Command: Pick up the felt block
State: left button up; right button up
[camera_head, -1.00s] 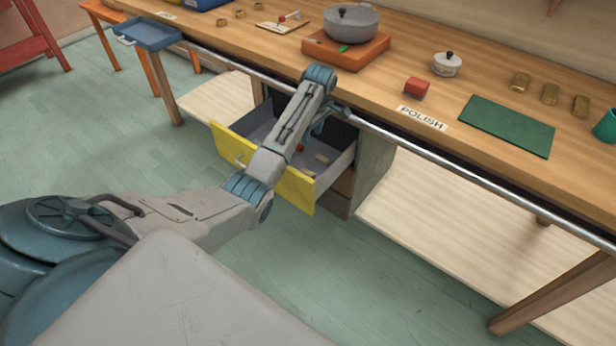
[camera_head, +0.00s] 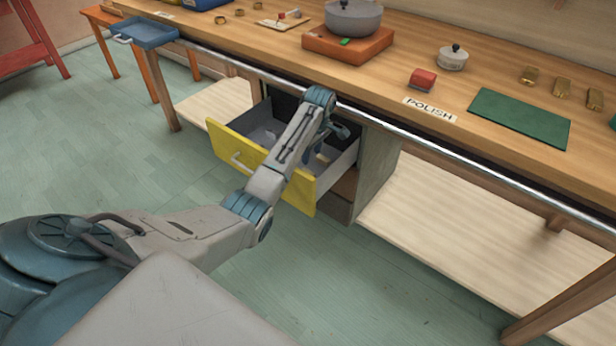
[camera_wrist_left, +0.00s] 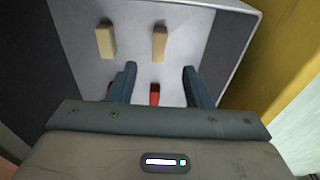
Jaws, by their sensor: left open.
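The open yellow-fronted drawer (camera_head: 225,145) holds small blocks. In the left wrist view, two tan blocks (camera_wrist_left: 105,41) (camera_wrist_left: 159,43) lie on its grey floor, beyond the fingertips. A red piece (camera_wrist_left: 154,94) shows between the fingers, partly hidden by the gripper body. I cannot tell which piece is the felt block. My left gripper (camera_wrist_left: 160,78) is open, with nothing visibly clamped; in the head view it (camera_head: 334,132) reaches down into the drawer, partly hidden by my arm. Another red block (camera_head: 422,79) lies on the bench near the POLISH label. My right gripper is not in view.
The wooden bench edge and metal rail (camera_head: 440,140) run just above the drawer. The drawer walls stand close around the gripper.

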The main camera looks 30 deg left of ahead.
aim_at(308, 170)
pick_arm(q)
jog(key=f, duration=0.2)
jog(key=a+f, duration=0.1)
jog(key=f, duration=0.5)
jog(key=shift+w+a+f+b, duration=0.15)
jog(key=shift+f+b, duration=0.1)
jog(key=shift+b, duration=0.15)
jog(key=shift+f, duration=0.2)
jog(key=shift+c, duration=0.6)
grip_shut()
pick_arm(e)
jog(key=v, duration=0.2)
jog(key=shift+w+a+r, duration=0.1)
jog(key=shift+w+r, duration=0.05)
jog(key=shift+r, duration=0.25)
